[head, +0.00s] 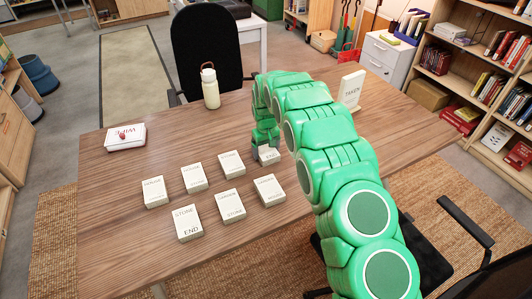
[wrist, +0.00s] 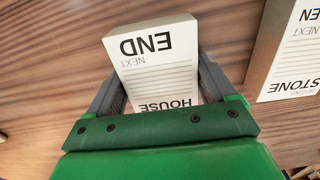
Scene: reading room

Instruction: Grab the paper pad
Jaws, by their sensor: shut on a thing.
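A white paper pad (wrist: 155,62) with ruled lines and the words END, NEXT and HOUSE sits between the two fingers of my gripper (wrist: 162,82) in the wrist view. The fingers press on its two sides. In the head view, my gripper (head: 267,141) points down at the table behind the block rows, and the held pad (head: 268,155) shows just below it. I cannot tell whether the pad touches the table.
In the wrist view, another white pad (wrist: 291,55) marked STONE is close on the right. The wooden table (head: 120,235) also bears a white box (head: 125,137) with a red thing, a cream bottle (head: 210,88) and an upright TAKEN card (head: 351,89). A black chair (head: 207,45) stands behind.

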